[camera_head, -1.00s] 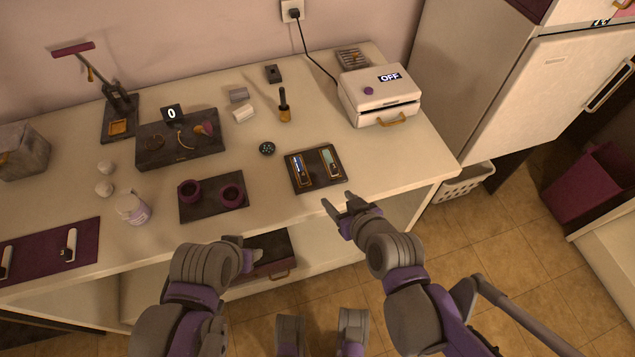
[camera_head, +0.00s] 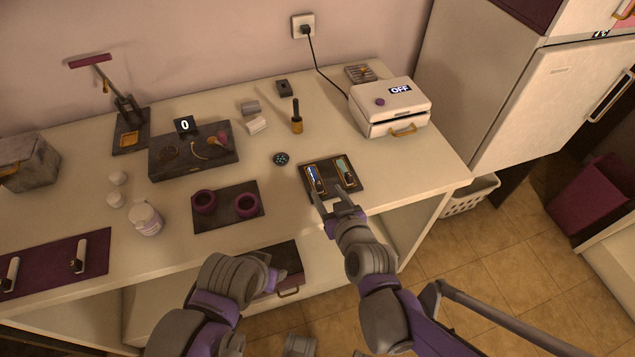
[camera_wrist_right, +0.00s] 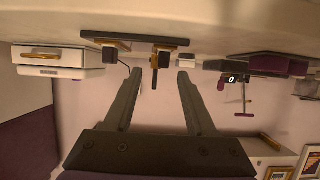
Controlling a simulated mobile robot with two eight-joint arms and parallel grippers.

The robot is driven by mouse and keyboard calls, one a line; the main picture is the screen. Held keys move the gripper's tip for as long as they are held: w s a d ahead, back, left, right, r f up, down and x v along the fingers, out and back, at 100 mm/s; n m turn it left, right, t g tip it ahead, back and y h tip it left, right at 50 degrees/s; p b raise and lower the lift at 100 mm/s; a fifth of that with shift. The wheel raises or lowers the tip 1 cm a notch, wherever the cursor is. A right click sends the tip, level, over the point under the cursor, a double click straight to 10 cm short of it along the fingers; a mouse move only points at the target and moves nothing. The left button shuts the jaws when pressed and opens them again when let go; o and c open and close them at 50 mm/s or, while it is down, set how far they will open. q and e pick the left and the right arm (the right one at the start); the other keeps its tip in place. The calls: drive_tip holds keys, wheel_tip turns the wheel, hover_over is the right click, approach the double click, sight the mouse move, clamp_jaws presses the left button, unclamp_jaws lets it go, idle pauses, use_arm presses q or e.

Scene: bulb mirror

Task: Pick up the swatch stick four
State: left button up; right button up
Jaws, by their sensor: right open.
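A dark tray (camera_head: 330,190) near the counter's front edge holds two flat sticks. The left stick (camera_head: 313,175) has a blue and white face; the right stick (camera_head: 344,167) has a pale green face. I cannot read which is number four. My right gripper (camera_head: 329,196) is open and empty, its fingertips at the tray's front edge. In the right wrist view, its two fingers (camera_wrist_right: 157,80) are apart with nothing gripped, and the tray (camera_wrist_right: 110,39) shows edge-on beyond them. My left gripper (camera_head: 268,279) is low in front of the counter; its jaws are unclear.
A white machine marked OFF (camera_head: 390,108) stands behind right of the tray. A small round dark disc (camera_head: 281,158) and a mat (camera_head: 227,218) with two purple rings lie left. A purple mat (camera_head: 50,275) with white-handled items is far left.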

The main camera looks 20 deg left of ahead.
sight(321, 186)
drive_tip(key=x, duration=0.5)
drive_tip(key=shift+a, duration=0.25)
drive_tip(key=shift+s, duration=0.1)
clamp_jaws()
